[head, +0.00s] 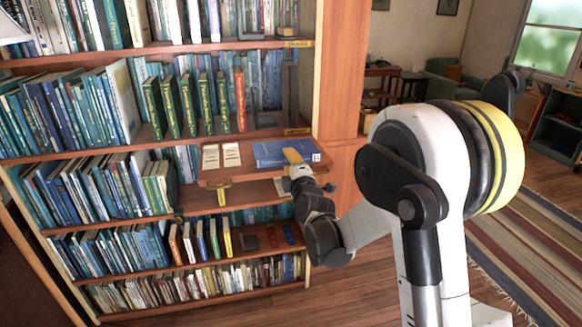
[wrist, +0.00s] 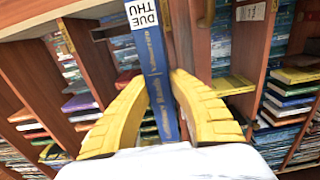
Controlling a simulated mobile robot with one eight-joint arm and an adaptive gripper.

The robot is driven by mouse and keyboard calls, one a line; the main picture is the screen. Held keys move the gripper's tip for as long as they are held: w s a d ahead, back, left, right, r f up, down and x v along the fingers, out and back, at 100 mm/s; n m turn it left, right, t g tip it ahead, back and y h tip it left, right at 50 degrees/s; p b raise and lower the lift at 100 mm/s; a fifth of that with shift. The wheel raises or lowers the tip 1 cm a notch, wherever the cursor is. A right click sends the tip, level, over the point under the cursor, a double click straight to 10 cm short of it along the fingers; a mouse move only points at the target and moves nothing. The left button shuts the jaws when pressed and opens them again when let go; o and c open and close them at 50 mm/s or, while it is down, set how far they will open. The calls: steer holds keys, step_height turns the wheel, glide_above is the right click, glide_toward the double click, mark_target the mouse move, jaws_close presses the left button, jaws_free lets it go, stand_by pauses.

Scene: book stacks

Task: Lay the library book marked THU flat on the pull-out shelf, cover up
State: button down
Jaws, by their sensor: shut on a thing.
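The blue library book (head: 270,154) appears over the right part of the wooden pull-out shelf (head: 243,174) in the head view, broad blue face showing. My gripper (head: 293,157) is shut on its near right part. In the wrist view the blue spine (wrist: 155,60) runs between my yellow fingers (wrist: 159,78), one on each side, and a white label reads DUE THU (wrist: 142,13). I cannot tell whether the book touches the shelf or hangs just above it. My fingers hide part of the book.
Upright green books and one orange book (head: 240,100) stand on the shelf above. A bookcase side panel (head: 340,75) rises at the right.

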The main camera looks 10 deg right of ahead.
steer(key=shift+w, duration=0.4)
steer(key=shift+r, duration=0.1)
steer(key=shift+s, duration=0.15)
steer(key=shift+f+b, duration=1.4)
steer(key=shift+f, duration=0.45)
steer(key=shift+f, duration=0.1)
steer(key=c, duration=1.2)
jaws_free()
steer(key=shift+c, duration=0.2)
